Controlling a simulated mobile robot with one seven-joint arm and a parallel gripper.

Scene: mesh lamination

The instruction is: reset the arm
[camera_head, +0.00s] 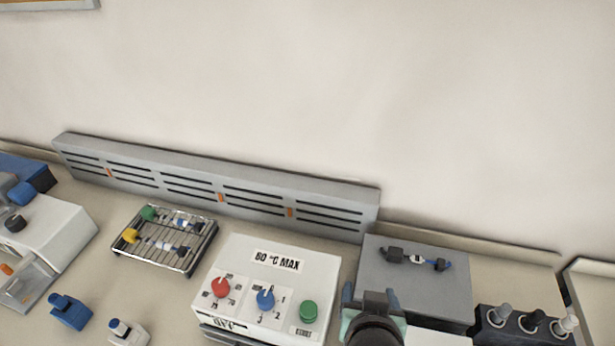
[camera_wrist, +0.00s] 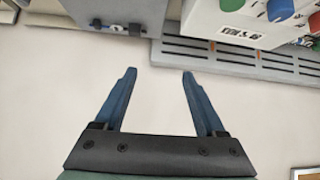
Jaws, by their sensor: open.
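My gripper (camera_wrist: 152,98) shows in the wrist view with its two blue fingers spread apart and nothing between them. Behind the fingers is the pale wall. In the head view my gripper (camera_head: 376,296) is at the bottom, between the white control box and the grey block, with its fingers partly hidden by its own body.
A slotted grey panel (camera_head: 215,187) runs along the wall. Blue (camera_head: 70,312) and white (camera_head: 128,334) small objects lie front left.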

